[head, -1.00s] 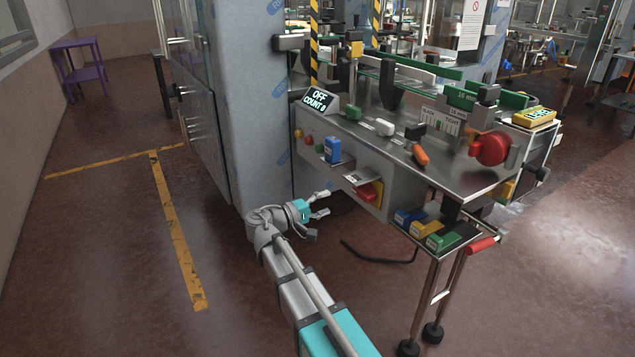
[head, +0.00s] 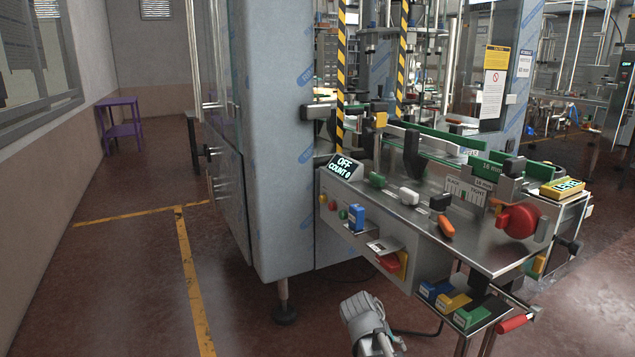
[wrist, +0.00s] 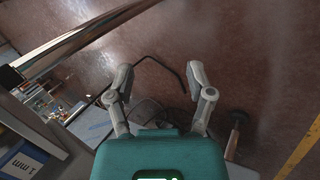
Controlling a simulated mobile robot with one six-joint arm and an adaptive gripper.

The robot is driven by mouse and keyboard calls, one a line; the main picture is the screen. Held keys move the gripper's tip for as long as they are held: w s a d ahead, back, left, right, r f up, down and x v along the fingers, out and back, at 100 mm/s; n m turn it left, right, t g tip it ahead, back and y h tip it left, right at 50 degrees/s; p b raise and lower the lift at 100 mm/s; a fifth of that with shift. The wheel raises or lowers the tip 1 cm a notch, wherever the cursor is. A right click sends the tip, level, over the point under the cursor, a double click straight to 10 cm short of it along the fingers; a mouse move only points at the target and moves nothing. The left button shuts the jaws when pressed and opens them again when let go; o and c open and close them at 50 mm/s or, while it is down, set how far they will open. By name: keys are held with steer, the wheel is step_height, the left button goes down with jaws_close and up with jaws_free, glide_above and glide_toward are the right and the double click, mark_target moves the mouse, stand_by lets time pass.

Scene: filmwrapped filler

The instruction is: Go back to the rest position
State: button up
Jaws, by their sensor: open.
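My gripper (wrist: 160,77) shows in the wrist view with its two grey fingers spread apart and nothing between them. The floor lies beyond the fingertips. I cannot make out the fingers there. The task names no object.
The bench (head: 500,258) carries a red knob (head: 519,221), an OFF/COUNT 0 display (head: 345,167) and coloured blocks on low shelves. A blue block (wrist: 24,162) is close at lower left in the wrist view. A black cable (wrist: 160,64) lies on the floor. Left floor is open.

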steer(key=s+a+f+m+g+y, duration=0.1)
steer(key=s+a+f+m+y, duration=0.15)
steer(key=s+y, duration=0.4)
step_height(320, 180, up, 30)
steer(key=p, duration=3)
steer(key=shift+d+r+n+p, duration=0.2)
steer(key=shift+d+n+p, duration=0.1)
steer(key=shift+d+n, duration=0.05)
